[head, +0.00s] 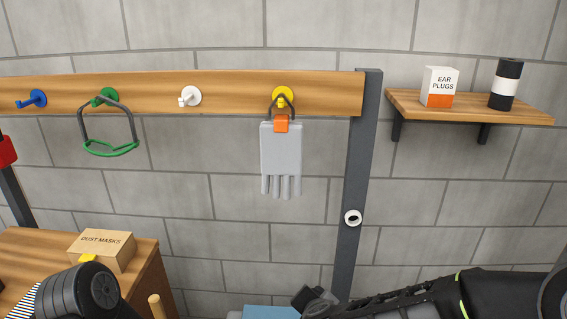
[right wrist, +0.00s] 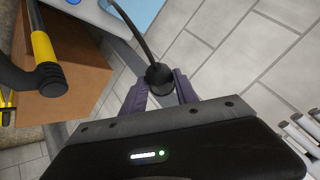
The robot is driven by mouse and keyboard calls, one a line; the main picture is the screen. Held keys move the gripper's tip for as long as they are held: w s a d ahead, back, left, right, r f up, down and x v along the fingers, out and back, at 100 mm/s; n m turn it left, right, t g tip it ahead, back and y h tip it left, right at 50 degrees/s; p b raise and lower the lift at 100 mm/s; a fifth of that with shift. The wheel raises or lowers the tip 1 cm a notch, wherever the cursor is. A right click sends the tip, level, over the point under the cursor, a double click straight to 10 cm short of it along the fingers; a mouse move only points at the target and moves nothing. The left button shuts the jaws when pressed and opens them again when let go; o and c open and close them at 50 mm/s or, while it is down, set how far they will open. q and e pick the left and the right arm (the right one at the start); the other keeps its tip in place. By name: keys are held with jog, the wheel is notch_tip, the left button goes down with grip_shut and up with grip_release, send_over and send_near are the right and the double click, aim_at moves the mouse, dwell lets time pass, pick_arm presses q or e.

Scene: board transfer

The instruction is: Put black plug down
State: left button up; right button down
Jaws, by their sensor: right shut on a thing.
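The black plug (right wrist: 158,77) is a dark, rounded piece with a thin dark cord running up from it in the right wrist view. My right gripper (right wrist: 160,90) is shut on it, with one finger on each side. The plug hangs clear of any surface there, with wall and floor areas behind it. In the head view my right arm comes in from the lower right, and its dark end (head: 314,299) is at the bottom middle; the plug cannot be made out there. My left gripper is not in view.
A light blue surface (head: 270,312) is at the bottom edge. A wooden bench (head: 30,245) with a dust masks box (head: 103,250) is at left. A peg rail (head: 225,95) holds goggles (head: 108,130) and gloves (head: 281,150). A shelf (head: 470,106) is at right. A grey post (head: 357,180) stands nearby.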

dwell(0.3)
jog(key=shift+s+a+n+y, duration=0.25)
jog(key=shift+a+n+y, duration=0.3)
jog(key=shift+a, duration=0.45)
jog(key=shift+d+n, duration=0.1)
jog(key=shift+n, duration=0.15)
jog(key=d+m+h, duration=0.1)
jog(key=d, duration=1.3)
jog(key=shift+w+d+m, duration=0.25)
jog(key=shift+d+m, duration=0.05)
jog(key=shift+d, duration=0.1)
jog(key=shift+a+r, duration=0.1)
notch_tip(320, 180, up, 5)
jog(key=p, duration=0.5)
